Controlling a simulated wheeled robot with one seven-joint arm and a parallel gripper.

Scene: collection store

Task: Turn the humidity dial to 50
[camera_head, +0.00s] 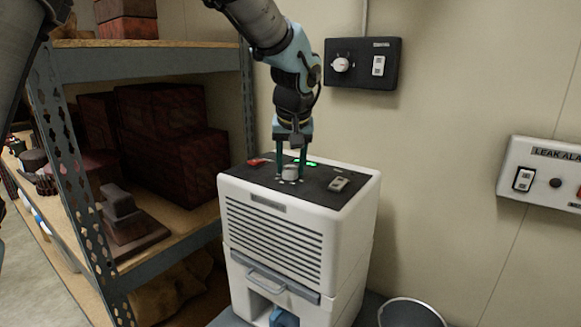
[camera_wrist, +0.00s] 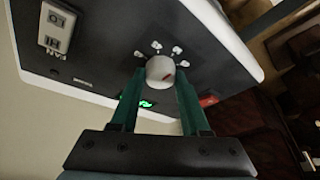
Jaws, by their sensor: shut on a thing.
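The humidity dial (camera_head: 290,172) is a small white round knob on the dark top panel of a white dehumidifier (camera_head: 275,236). My gripper (camera_head: 292,165) points down from above. Its two green fingers (camera_wrist: 162,88) are shut on the dial, one on each side. The number the dial points at cannot be read.
A fan switch (camera_head: 338,184), a red item and a green light share the top panel. A wall panel with a knob (camera_head: 362,63) hangs behind. A shelf with boxes (camera_head: 165,118) stands close on the left. A leak alarm panel (camera_head: 545,178) is at right.

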